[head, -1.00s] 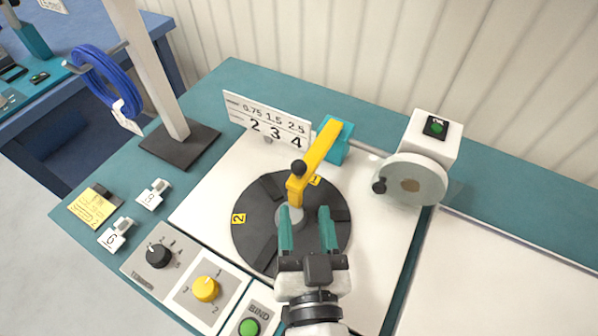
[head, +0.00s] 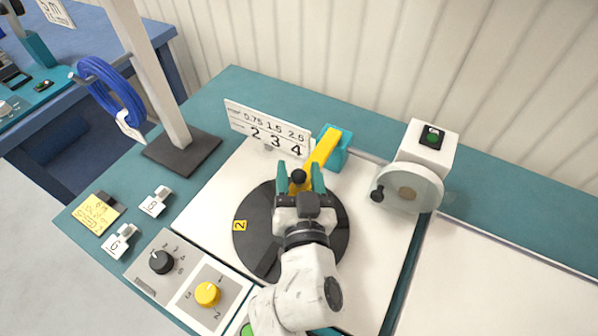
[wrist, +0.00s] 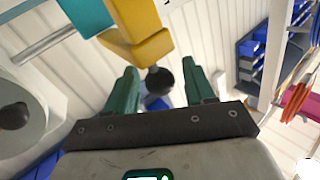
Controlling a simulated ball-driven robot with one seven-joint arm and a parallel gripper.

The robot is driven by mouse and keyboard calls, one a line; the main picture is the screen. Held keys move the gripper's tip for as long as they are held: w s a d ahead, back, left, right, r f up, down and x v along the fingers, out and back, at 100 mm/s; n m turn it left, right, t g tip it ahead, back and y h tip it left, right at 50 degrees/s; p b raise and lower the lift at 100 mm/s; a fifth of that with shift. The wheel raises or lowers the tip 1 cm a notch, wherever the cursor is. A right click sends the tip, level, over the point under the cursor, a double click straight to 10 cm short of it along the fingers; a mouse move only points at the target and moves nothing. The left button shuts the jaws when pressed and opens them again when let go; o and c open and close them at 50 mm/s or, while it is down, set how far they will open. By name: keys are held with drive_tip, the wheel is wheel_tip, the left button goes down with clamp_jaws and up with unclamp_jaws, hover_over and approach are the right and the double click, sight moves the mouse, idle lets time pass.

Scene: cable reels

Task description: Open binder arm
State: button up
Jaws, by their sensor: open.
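The yellow binder arm (head: 323,152) reaches from a teal mount (head: 337,160) at the back of the white plate out over the dark turntable (head: 262,245). Its black ball knob (head: 298,176) is at the arm's near end. My gripper (head: 300,178) is open, with its green fingers on either side of the knob in the head view. In the wrist view the knob (wrist: 159,80) shows between the spread fingers, with a gap on each side, below the yellow arm (wrist: 137,35). Whether a finger touches the knob cannot be told.
A white sign (head: 267,128) stands behind the turntable at left. A white box with a clear disc (head: 407,188) stands at right. A post (head: 150,75) holds a blue cable coil (head: 110,90). Knobs, including a yellow one (head: 208,293), sit at front left.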

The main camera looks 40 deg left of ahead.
clamp_jaws()
idle(0.5)
